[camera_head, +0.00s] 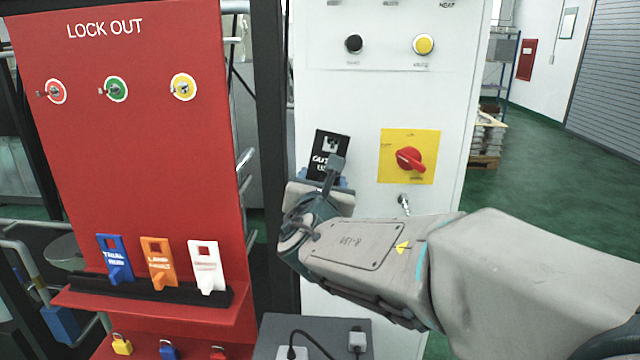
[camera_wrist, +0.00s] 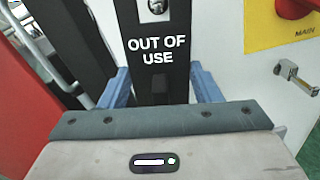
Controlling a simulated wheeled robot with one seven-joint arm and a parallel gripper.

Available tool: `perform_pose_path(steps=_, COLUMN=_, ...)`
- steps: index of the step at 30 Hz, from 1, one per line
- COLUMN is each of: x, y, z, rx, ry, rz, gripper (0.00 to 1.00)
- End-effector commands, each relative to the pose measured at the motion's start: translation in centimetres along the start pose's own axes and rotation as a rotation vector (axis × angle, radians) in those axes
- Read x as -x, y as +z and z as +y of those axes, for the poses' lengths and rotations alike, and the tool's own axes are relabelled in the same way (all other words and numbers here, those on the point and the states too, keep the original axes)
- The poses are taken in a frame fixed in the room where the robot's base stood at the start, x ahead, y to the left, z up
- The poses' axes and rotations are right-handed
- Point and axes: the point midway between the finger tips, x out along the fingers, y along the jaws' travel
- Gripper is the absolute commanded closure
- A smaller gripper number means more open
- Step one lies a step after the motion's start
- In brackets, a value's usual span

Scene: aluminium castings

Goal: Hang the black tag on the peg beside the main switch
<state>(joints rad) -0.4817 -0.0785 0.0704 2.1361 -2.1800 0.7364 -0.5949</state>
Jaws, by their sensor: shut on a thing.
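The black tag (camera_head: 324,147) with white lettering is held upright by my gripper (camera_head: 326,180), in front of the white panel. In the wrist view the tag (camera_wrist: 158,52) reads "OUT OF USE" and stands between the blue fingers of my gripper (camera_wrist: 160,88). A silvery round shape shows at the tag's top edge there. The main switch (camera_head: 409,159) is a red knob on a yellow plate, right of the tag. The metal peg (camera_head: 404,202) sticks out just below that plate. In the wrist view the peg (camera_wrist: 298,78) is right of the tag and apart from it.
A red lockout board (camera_head: 130,190) stands at the left, with blue, orange and white tags on its black ledge (camera_head: 150,289). Black and yellow buttons (camera_head: 424,45) sit above the switch. A dark post (camera_head: 271,170) separates the board from the white panel (camera_head: 345,90). A grey box (camera_head: 320,322) stands below.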

Motion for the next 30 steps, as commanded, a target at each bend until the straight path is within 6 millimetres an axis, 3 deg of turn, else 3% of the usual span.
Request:
perform_pose_path(steps=12, x=-2.1, y=-1.0, z=-0.2, rx=0.0, ry=0.0, rz=0.0, gripper=0.65)
perform_pose_path(steps=30, x=-2.4, y=-1.0, z=-0.2, rx=0.001, ry=0.0, rz=0.0, gripper=0.65)
